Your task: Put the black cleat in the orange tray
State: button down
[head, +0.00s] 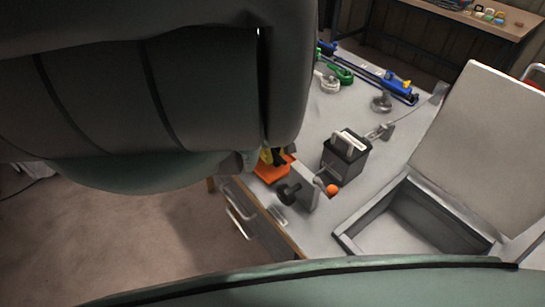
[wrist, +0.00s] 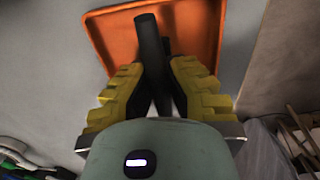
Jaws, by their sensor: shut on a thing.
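The black cleat (wrist: 150,48) shows in the wrist view as a long dark piece standing out between the yellow ribbed fingers of my gripper (wrist: 158,78). My gripper is shut on it. The orange tray (wrist: 203,35) lies just beyond the fingertips, with the cleat in front of it; I cannot tell whether they touch. In the head view the orange tray (head: 270,174) is at the table's near left edge. My gripper (head: 270,157) is over it, partly hidden by my arm, with a dark bit of the cleat (head: 280,157) showing.
Right of the tray stand a grey block with a black knob (head: 288,192), an orange ball (head: 333,189) and a dark box with a pale handle (head: 346,155). An open grey case (head: 470,243) with a raised lid is at right. Clamps and tools (head: 375,80) lie farther back.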

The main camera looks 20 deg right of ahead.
jog(key=shift+f, duration=0.7)
jog(key=shift+f, duration=0.2)
jog(key=c, duration=1.1)
grip_release()
jog(key=shift+c, duration=0.2)
jog(key=shift+r, duration=0.15)
